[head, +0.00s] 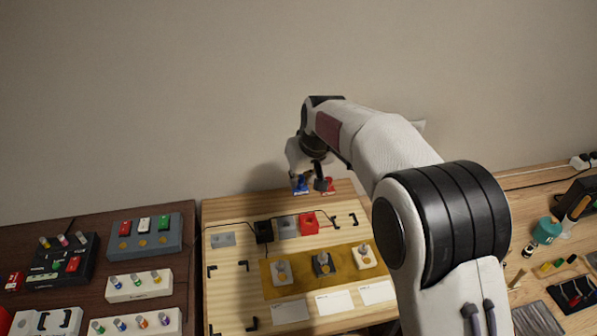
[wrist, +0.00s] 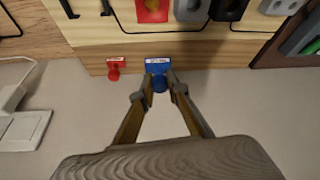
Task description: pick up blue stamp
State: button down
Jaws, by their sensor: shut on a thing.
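The blue stamp (head: 301,185) is at the back edge of the light wooden board, in front of the wall in the head view. In the wrist view the blue stamp (wrist: 158,68) sits between my fingertips. My gripper (wrist: 159,86) is shut on its blue handle. The stamp's wide blue base points toward the board; I cannot tell whether it touches the board. In the head view my gripper (head: 311,182) partly covers the stamp.
A red stamp (wrist: 115,68) stands close beside the blue one, also in the head view (head: 328,185). A red block (head: 309,223) and a black block (head: 263,232) sit on the light board (head: 225,290).

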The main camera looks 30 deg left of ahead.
jog(key=s+d, duration=1)
jog(key=shift+s+d, duration=0.35)
dwell(0.3)
